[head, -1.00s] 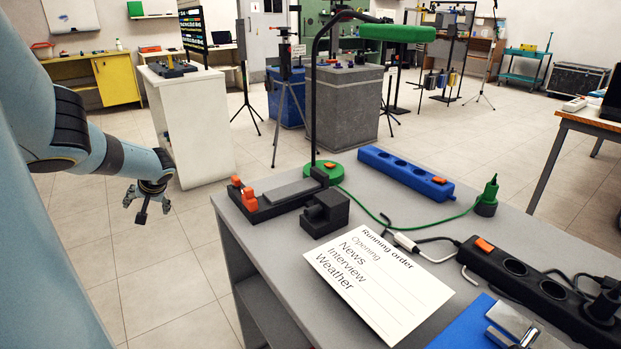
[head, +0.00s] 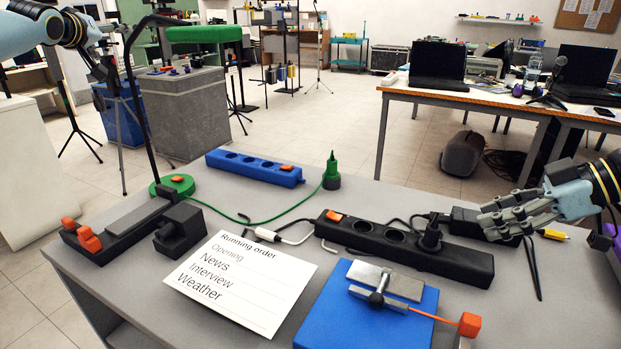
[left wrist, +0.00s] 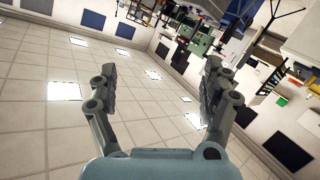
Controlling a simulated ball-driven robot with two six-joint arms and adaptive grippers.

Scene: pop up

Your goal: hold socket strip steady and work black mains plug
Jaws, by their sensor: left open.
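A black socket strip (head: 385,245) with an orange switch lies across the middle of the grey table. A black mains plug (head: 430,237) stands upright on it, right of the middle, and seems to sit in a socket. A blue socket strip (head: 250,167) lies further back. My right gripper (head: 484,224) is to the right of the plug, near the strip's right end and apart from the plug; its opening is unclear. My left gripper (head: 108,72) is raised at the far left, away from the strips. In the left wrist view (left wrist: 158,78) its fingers are apart and empty.
A paper card (head: 240,280) and a blue board with a metal clamp (head: 325,320) lie in front of the strip. A lamp with a green shade (head: 204,34) stands at the left.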

